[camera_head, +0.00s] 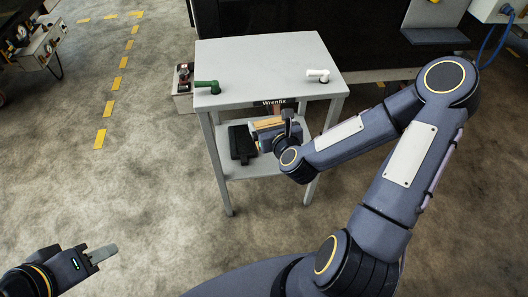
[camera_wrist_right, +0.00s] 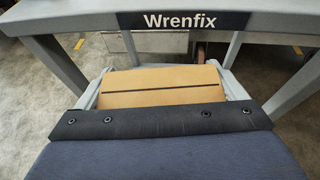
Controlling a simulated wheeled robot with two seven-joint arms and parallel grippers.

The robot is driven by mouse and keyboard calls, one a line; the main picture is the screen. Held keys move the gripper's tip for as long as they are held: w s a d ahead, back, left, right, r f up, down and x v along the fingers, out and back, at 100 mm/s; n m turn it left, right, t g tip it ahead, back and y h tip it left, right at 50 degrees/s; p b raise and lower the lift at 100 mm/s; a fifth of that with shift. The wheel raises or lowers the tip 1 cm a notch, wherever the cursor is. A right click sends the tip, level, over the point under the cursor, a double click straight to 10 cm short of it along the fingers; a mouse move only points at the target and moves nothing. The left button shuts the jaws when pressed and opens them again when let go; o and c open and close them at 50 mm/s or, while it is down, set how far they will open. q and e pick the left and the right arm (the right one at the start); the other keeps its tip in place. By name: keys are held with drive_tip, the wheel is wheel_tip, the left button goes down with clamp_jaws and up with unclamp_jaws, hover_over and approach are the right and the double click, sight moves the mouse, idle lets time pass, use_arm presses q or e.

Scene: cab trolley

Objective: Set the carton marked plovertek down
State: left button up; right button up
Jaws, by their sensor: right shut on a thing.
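My right gripper (camera_head: 270,132) is shut on a tan carton (camera_head: 266,122), between the trolley's top and lower shelf. In the right wrist view the carton (camera_wrist_right: 160,88) sits between the two grey fingers, with a dark line across it. No marking is readable on it. I cannot tell whether it touches the shelf. The grey trolley (camera_head: 265,55) has a "Wrenfix" label on its front edge. Its lower shelf (camera_head: 265,168) is partly hidden by my arm. My left gripper (camera_head: 103,253) is low at the left, far from the trolley, with no object visible at it.
A black object (camera_head: 242,144) lies on the lower shelf, left of the carton. A green object (camera_head: 207,86) and a white object (camera_head: 318,75) lie on the trolley's top. The trolley's legs flank my right gripper.

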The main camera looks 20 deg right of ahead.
drive_tip(key=w+d+f+m+h+b, duration=0.1)
drive_tip(key=d+f+b, duration=0.2)
drive_tip(key=f+b, duration=0.5)
drive_tip(key=w+d+f+m+h+b, duration=0.1)
drive_tip(key=d+f+b, duration=0.1)
drive_tip(key=f+b, duration=0.6)
drive_tip(key=w+d+f+b, duration=0.1)
drive_tip(key=w+d+f, duration=0.2)
drive_tip(key=f, duration=0.2)
drive_tip(key=w+d+f+b, duration=0.2)
drive_tip(key=w+d+f, duration=0.1)
drive_tip(key=w+f, duration=0.1)
drive_tip(key=w+d+f+b, duration=0.2)
drive_tip(key=w+d+f, duration=0.1)
drive_tip(key=f, duration=0.3)
drive_tip(key=shift+w+d+f, duration=0.15)
drive_tip(key=shift+d, duration=0.3)
drive_tip(key=shift+f, duration=0.1)
drive_tip(key=o, duration=1.2)
drive_tip(key=shift+o, duration=0.4)
